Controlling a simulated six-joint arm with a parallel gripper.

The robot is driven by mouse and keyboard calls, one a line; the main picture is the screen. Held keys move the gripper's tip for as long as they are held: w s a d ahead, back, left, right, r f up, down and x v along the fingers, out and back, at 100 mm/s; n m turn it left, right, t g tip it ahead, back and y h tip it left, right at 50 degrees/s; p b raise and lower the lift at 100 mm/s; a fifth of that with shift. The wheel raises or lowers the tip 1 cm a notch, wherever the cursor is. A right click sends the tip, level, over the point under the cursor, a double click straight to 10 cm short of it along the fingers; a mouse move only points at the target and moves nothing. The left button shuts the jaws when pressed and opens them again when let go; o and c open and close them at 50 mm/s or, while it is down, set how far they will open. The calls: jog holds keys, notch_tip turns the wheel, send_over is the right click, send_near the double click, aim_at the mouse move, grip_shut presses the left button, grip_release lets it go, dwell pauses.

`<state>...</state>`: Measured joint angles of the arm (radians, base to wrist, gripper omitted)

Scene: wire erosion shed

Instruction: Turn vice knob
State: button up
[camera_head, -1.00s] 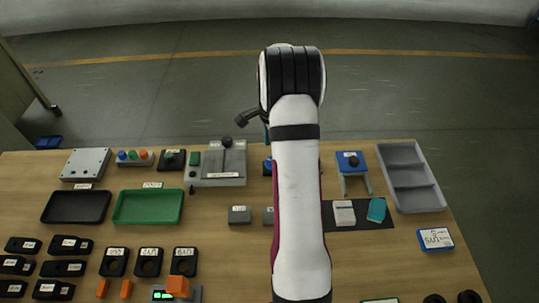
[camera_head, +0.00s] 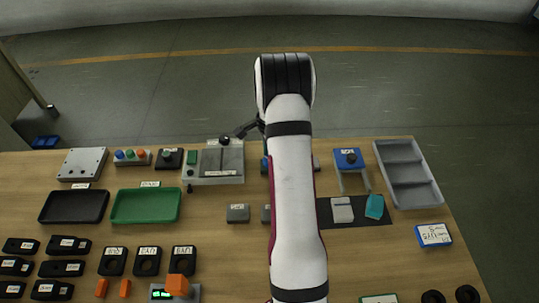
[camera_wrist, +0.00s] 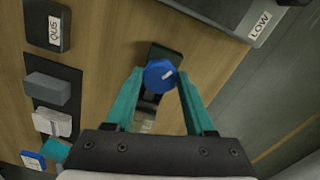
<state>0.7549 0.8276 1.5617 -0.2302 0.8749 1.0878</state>
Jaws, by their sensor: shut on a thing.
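In the wrist view a round blue knob (camera_wrist: 158,75) with a white mark on its face sits between the teal fingers of my gripper (camera_wrist: 161,76). The gripper is shut on the knob. A dark vice part (camera_wrist: 165,53) shows behind the knob. In the head view my arm covers the gripper and most of the vice. A bit of blue (camera_head: 265,166) shows at the arm's left edge, and I cannot tell which part it is.
A grey compartment tray (camera_head: 432,190) lies at the table's right. A blue-topped stand (camera_head: 348,159) is right of my arm. A grey plate fixture (camera_head: 213,178) stands to its left, with a green tray (camera_head: 147,216) in front. White and teal blocks (camera_head: 374,206) lie on a dark mat.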

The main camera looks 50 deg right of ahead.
grip_shut()
jog(key=n, duration=0.5)
jog(key=shift+n, duration=0.4)
jog(key=n, duration=0.6)
jog(key=shift+s, duration=0.1)
jog(key=n, duration=0.5)
jog(key=shift+n, duration=0.4)
jog(key=n, duration=0.5)
jog(key=shift+n, duration=0.4)
jog(key=shift+s+n, duration=0.1)
jog(key=shift+n, duration=0.2)
